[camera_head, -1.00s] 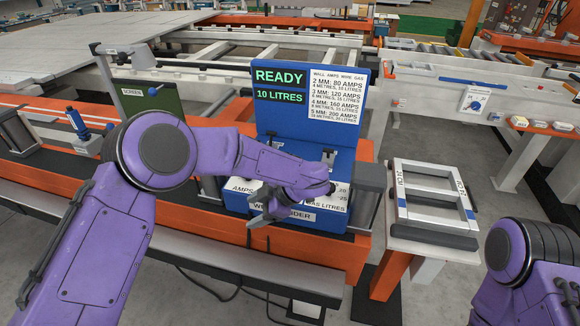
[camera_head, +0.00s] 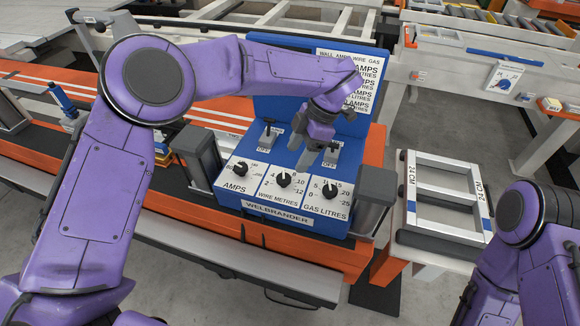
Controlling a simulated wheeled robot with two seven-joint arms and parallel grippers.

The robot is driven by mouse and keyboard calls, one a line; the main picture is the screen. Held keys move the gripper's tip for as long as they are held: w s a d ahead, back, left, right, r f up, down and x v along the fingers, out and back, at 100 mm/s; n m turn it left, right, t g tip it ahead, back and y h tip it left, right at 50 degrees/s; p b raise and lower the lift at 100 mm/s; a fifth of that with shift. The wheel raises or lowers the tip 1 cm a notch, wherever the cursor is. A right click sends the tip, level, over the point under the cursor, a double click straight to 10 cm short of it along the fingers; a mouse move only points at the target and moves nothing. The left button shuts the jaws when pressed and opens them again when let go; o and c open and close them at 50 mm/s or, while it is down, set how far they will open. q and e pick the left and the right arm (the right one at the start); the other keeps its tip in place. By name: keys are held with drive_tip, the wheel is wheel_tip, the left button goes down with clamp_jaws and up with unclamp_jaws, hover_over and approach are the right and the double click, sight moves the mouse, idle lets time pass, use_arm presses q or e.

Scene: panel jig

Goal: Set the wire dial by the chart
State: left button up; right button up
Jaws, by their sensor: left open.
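The blue welder (camera_head: 268,212) has three black knobs on white scales. The wire dial (camera_head: 284,180), labelled WIRE METRES, is in the middle; its pointer is too small to read. The amps dial (camera_head: 240,168) is to its left and the gas dial (camera_head: 329,191) to its right. The chart (camera_head: 337,57) on the back panel is partly covered by my left arm, which also hides the display. My left gripper (camera_head: 316,155) is open and empty, pointing down above and behind the wire and gas dials. My right gripper is not visible; only its arm shows at lower right.
Two small levers (camera_head: 268,128) stand on the welder's upper deck, with OFF labels. Grey posts (camera_head: 198,158) and (camera_head: 375,200) flank the welder. A metal frame (camera_head: 445,192) lies on a white stand to the right.

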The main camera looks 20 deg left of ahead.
sight(285, 177)
use_arm(q)
drive_tip(key=p+x, duration=0.1)
drive_tip(key=x, duration=0.6)
drive_tip(key=shift+a+r, duration=0.1)
drive_tip(key=shift+a, duration=0.05)
drive_tip(key=shift+s+f, duration=0.1)
drive_tip(key=shift+f, duration=0.3)
drive_tip(key=shift+a, duration=0.1)
drive_tip(key=c, duration=1)
